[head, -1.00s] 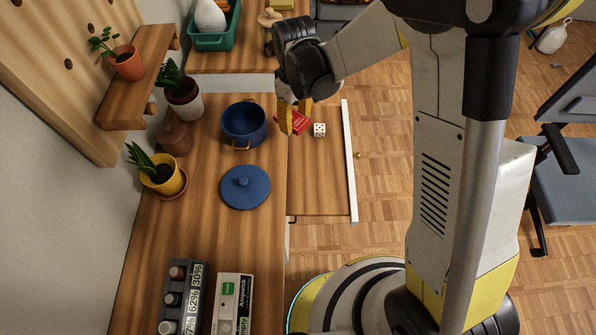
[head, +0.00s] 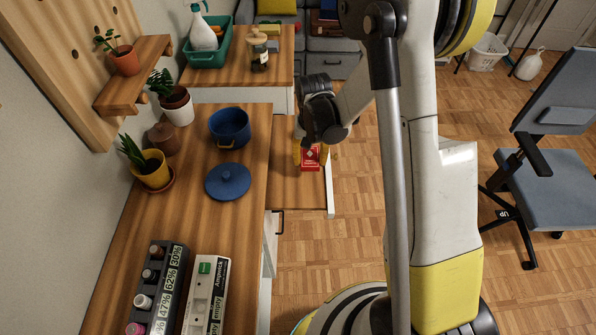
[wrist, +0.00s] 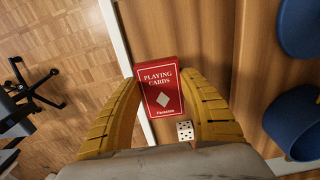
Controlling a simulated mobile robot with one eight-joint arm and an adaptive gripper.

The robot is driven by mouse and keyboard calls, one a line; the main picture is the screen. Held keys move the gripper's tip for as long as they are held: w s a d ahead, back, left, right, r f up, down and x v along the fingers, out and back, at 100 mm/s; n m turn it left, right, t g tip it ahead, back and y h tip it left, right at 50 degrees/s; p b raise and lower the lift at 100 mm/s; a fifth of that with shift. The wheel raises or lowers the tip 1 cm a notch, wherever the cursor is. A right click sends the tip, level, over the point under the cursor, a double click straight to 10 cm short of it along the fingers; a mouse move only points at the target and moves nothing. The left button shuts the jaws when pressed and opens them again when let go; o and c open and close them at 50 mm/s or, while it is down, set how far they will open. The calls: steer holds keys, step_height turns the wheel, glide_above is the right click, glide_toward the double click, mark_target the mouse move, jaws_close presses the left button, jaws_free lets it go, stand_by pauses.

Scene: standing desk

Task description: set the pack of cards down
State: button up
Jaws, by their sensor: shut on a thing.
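The red pack of cards (wrist: 160,88), marked "PLAYING CARDS", is between the two yellow fingers of my gripper (wrist: 162,98), which is shut on it. In the head view the pack (head: 311,158) hangs below my gripper (head: 311,154), over the open drawer (head: 298,192) at the desk's right side. In the wrist view the pack's left edge lies close to the drawer's white front panel. I cannot tell how far the pack is above the drawer.
A white die (wrist: 185,130) shows near the pack in the wrist view; my arm hides it in the head view. A blue pot (head: 230,128) and blue lid (head: 227,182) stand on the desk. An office chair (head: 560,180) is at the right.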

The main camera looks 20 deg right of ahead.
mark_target(300, 173)
steer(key=w+a+f, duration=0.1)
steer(key=a+f, duration=0.1)
steer(key=shift+w+a+b, duration=0.3)
steer(key=shift+w, duration=0.05)
steer(key=shift+f+b, duration=0.85)
steer(key=shift+f, duration=1.05)
steer(key=shift+f, duration=0.15)
steer(key=o, duration=1.2)
steer(key=shift+c, duration=0.2)
